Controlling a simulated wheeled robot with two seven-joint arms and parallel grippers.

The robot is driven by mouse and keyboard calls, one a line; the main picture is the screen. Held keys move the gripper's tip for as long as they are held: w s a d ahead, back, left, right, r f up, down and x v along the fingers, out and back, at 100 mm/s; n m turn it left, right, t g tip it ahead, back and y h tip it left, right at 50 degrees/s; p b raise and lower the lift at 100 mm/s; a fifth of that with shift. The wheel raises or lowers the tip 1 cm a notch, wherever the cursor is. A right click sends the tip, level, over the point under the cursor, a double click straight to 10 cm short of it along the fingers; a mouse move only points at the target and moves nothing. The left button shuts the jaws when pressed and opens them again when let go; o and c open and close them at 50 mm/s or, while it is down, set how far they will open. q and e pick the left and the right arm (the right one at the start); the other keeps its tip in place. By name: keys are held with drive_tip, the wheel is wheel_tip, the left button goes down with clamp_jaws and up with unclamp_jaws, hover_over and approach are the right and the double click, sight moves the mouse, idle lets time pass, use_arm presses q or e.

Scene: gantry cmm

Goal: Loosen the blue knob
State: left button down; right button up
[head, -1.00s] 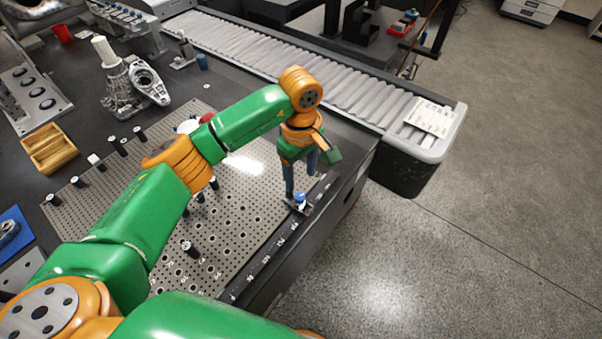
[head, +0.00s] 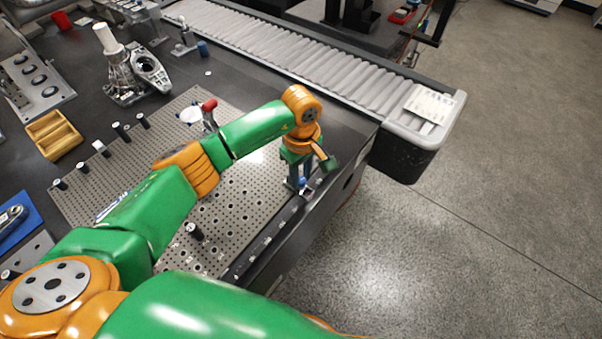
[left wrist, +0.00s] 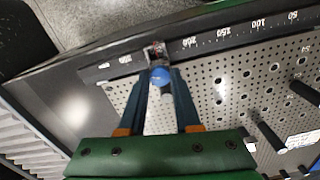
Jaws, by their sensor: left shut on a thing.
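The blue knob (left wrist: 160,76) sits at the edge of the perforated plate, by the black scale bar, in the left wrist view. It also shows small in the head view (head: 302,183), partly hidden by the fingers. My left gripper (head: 297,184) points down over it from above. In the left wrist view the two fingers of the left gripper (left wrist: 160,80) close in on the knob from both sides, shut on it. My right gripper is not in view.
The perforated plate (head: 232,235) carries several black posts, such as one post (head: 193,231) near its front. A red-topped part (head: 209,106) stands behind my arm. A roller conveyor (head: 300,50) runs along the back. A wooden tray (head: 53,134) lies left. Open floor lies right.

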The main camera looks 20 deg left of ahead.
sight(301, 179)
use_arm(q)
drive_tip(key=shift+n, duration=0.3)
drive_tip(key=n+b, duration=0.1)
drive_tip(key=n, duration=0.1)
drive_tip(key=shift+n, duration=0.3)
drive_tip(key=n+b, duration=0.1)
drive_tip(key=n, duration=0.2)
drive_tip(key=shift+n, duration=0.3)
drive_tip(key=n+b, duration=0.1)
drive_tip(key=n, duration=0.2)
drive_tip(key=shift+w, duration=0.1)
drive_tip(key=shift+n+b, duration=0.3)
drive_tip(key=shift+n, duration=1.8)
drive_tip(key=c, duration=0.6)
unclamp_jaws()
wheel_tip(301, 179, up, 7)
drive_tip(key=shift+r+b, duration=0.1)
drive_tip(key=shift+b, duration=0.35)
